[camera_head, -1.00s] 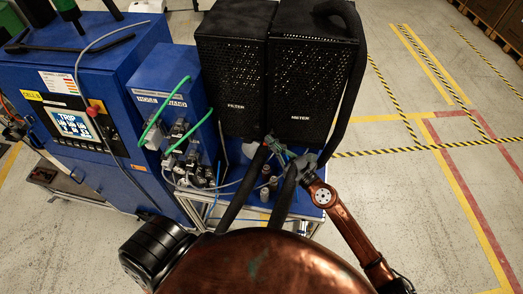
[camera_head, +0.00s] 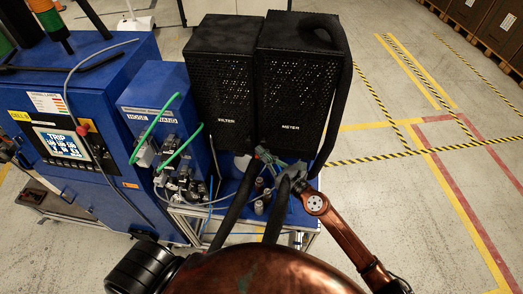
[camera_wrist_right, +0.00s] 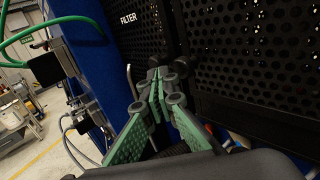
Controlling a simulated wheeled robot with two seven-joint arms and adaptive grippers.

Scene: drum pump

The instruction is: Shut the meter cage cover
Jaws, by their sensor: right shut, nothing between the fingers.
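The black perforated meter cage (camera_head: 296,95), labelled METER, stands right of the matching filter cage (camera_head: 221,90) on the blue bench. Its front panel looks upright, but I cannot tell whether a small gap remains along its edge. My right gripper (camera_head: 262,153), with green fingers, is just below the cages' front lower edges, near the gap between them. In the right wrist view its shut, empty fingertips (camera_wrist_right: 160,70) point at that gap, between the filter panel (camera_wrist_right: 133,35) and the meter panel (camera_wrist_right: 255,75). Contact cannot be made out. My left gripper is out of view.
A thick black hose (camera_head: 338,95) arches over the meter cage and down its right side. Left stand a blue valve box (camera_head: 150,100) with green hoses and a control cabinet with a screen (camera_head: 60,144). Small bottles sit below the gripper. Floor to the right is clear.

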